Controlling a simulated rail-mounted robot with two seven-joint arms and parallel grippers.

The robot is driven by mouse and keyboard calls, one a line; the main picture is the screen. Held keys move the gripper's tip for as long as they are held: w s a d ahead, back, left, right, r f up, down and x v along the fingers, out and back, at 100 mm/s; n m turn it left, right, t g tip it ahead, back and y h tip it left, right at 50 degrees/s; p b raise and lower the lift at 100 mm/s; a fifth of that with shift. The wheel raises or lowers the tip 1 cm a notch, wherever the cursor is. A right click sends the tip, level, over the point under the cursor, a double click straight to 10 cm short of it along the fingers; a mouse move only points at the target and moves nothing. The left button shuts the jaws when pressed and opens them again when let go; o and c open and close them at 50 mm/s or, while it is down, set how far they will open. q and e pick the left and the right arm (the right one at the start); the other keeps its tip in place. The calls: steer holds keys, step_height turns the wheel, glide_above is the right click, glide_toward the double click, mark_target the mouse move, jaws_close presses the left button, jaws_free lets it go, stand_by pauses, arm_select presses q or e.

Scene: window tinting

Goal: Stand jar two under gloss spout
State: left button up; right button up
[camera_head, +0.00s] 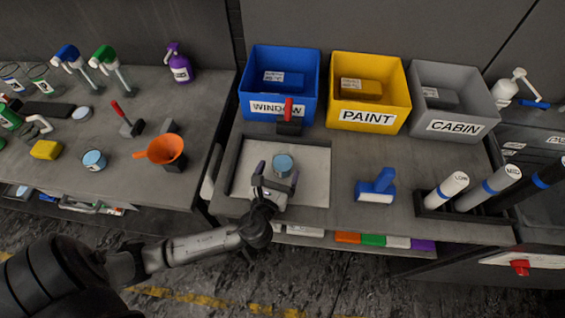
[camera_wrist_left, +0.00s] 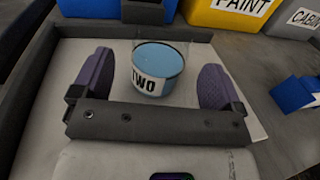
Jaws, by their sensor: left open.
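Jar two (camera_head: 283,164) is a small clear jar with light blue contents and a white label reading TWO, upright on a pale mat (camera_head: 314,160). It also shows in the left wrist view (camera_wrist_left: 160,62). My left gripper (camera_head: 278,175) is open, its purple finger pads on either side of the jar with gaps visible in the left wrist view. Two pump spouts, one blue (camera_head: 67,54) and one green (camera_head: 102,54), stand on the left bench; I cannot read which is gloss. My right gripper is out of view.
The mat has a dark raised edge behind and at left. Blue (camera_head: 304,101), yellow (camera_head: 389,119) and grey (camera_head: 458,125) bins stand behind. A blue tool (camera_head: 377,187) lies right. The left bench (camera_head: 205,80) holds another jar (camera_head: 94,160) and an orange funnel (camera_head: 165,150); a gap separates the benches.

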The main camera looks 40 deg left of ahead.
mark_target(279, 170)
arm_select(q)
steer(key=shift+x, duration=1.9)
